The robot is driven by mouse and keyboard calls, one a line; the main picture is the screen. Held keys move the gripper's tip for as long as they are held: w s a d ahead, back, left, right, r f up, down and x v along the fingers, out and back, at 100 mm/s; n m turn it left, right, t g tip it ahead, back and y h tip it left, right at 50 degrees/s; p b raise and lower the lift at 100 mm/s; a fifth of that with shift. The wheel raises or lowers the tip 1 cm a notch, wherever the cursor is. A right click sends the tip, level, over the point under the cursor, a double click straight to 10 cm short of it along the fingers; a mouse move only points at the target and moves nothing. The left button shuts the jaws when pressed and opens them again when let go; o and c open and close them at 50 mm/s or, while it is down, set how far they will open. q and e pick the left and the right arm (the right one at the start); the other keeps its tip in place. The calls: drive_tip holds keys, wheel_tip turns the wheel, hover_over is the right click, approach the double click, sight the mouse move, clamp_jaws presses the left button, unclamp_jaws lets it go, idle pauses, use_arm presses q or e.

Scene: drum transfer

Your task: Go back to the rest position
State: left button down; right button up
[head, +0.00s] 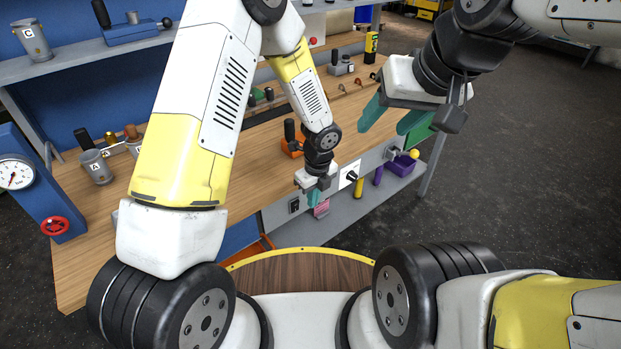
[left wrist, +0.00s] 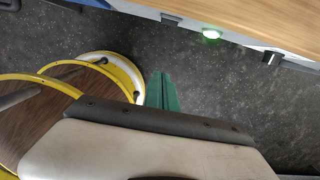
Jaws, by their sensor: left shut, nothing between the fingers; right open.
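My left gripper (head: 315,196) hangs in front of the workbench's front edge, at the middle of the head view. Its teal fingers are together with nothing between them. In the left wrist view the shut fingers (left wrist: 162,92) point over bare dark floor, apart from the bench. My right gripper (head: 398,120) is at the upper right of the head view, near the bench's right end. Its teal fingers are spread apart and empty.
The wooden workbench (head: 85,255) runs across the head view. Its front panel carries a purple box (head: 400,167) and a yellow knob (head: 414,154). A blue panel with a gauge (head: 16,174) and red handwheel (head: 54,226) stands at left. Dark floor (head: 540,170) at right is clear.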

use_arm(q)
drive_tip(key=a+r+n+t, duration=0.1)
drive_tip(key=a+r+n, duration=0.25)
drive_tip(key=r, duration=0.35)
drive_tip(key=s+a+r+n, duration=0.1)
drive_tip(key=a+r+n, duration=0.2)
drive_tip(key=r+n, duration=0.3)
drive_tip(key=a+r+n+t, duration=0.1)
drive_tip(key=a+r+n, duration=0.25)
drive_tip(key=r, duration=0.45)
drive_tip(key=s+a+r+n+t+h, duration=0.1)
drive_tip(key=s+a+r+n, duration=0.2)
drive_tip(key=s+r+n, duration=0.4)
drive_tip(key=s+a+r+n+t+h, duration=0.2)
drive_tip(key=s+a+r+n, duration=0.2)
drive_tip(key=s+r+n, duration=0.4)
drive_tip(key=shift+s+a, duration=0.3)
drive_tip(key=shift+s, duration=0.5)
